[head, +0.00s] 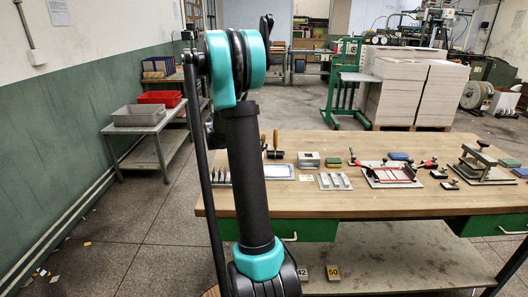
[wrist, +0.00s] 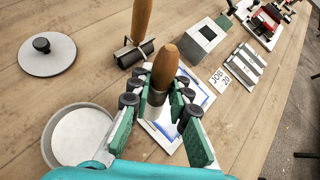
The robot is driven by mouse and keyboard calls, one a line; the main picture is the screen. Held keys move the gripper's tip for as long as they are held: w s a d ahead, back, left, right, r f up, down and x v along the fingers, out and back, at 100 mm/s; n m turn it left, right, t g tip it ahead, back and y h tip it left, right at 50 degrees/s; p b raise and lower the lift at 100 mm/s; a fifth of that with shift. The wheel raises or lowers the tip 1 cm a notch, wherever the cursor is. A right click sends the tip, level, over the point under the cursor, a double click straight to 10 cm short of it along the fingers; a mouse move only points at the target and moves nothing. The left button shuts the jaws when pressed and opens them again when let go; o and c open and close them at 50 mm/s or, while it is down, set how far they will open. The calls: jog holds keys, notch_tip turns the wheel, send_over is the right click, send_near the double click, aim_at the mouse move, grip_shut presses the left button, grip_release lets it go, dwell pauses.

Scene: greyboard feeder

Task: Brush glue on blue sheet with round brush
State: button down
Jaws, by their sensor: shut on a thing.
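In the wrist view my gripper (wrist: 158,100) is shut on a brush with a round wooden handle (wrist: 165,64) and a metal collar. The handle stands up between the fingers. The bristles are hidden, so I cannot tell whether they touch anything. A white sheet with blue edges (wrist: 160,130) lies on the table beneath the gripper, partly covered by the fingers. The sheet also shows in the head view (head: 278,171), just right of my arm. A round grey pan (wrist: 78,135) stands left of the gripper. In the head view my arm hides the gripper.
A flat lid with a black knob (wrist: 47,54) lies at the upper left. A wooden-handled roller (wrist: 136,50) stands behind the brush. A metal block (wrist: 205,36), a JOB 20 card (wrist: 219,80) and a slotted grey plate (wrist: 246,65) lie to the right.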

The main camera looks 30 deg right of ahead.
jog(key=shift+r, duration=2.1)
